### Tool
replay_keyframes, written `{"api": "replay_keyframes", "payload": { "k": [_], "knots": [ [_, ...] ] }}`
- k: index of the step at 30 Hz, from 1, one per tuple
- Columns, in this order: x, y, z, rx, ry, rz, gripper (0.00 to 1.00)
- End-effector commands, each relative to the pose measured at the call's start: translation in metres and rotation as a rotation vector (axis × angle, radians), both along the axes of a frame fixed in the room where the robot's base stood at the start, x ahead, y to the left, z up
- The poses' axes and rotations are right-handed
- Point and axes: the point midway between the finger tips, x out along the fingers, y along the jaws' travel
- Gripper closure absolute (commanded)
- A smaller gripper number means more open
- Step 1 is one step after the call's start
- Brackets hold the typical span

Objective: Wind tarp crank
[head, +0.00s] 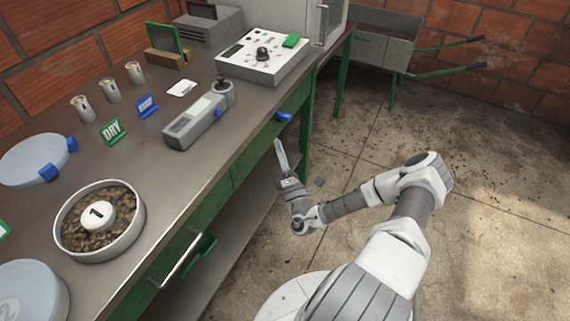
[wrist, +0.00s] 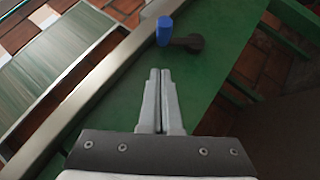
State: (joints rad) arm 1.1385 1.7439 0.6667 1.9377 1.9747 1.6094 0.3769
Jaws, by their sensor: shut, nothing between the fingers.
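A crank with a blue grip (head: 285,117) sticks out from the green front edge of the bench in the head view. In the wrist view its blue grip (wrist: 164,30) and short dark arm (wrist: 190,43) show beyond my fingertips, against a green panel. My gripper (head: 279,142) is shut and empty, just below and to the left of the crank in the head view. Its fingers (wrist: 160,72) point toward the crank and appear apart from it. No tarp can be made out for certain.
The bench (head: 175,205) carries a control box (head: 264,57), a handheld meter (head: 195,122), several small cups and a bowl of beans (head: 100,220). A metal handle (head: 181,258) juts from its front. A wheelbarrow (head: 385,45) stands at the back. The floor on the right is clear.

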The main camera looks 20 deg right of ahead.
Motion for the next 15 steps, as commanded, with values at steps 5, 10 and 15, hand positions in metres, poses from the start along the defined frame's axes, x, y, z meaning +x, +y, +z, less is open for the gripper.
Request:
{"api": "replay_keyframes", "payload": {
  "k": [5, 10, 15],
  "knots": [
    [0.023, -0.013, 0.015, -0.005, 0.000, -0.002, 1.00],
    [0.031, -0.026, 0.025, -0.003, -0.001, -0.001, 1.00],
    [0.033, -0.030, 0.028, -0.001, 0.001, -0.001, 1.00]
  ]
}}
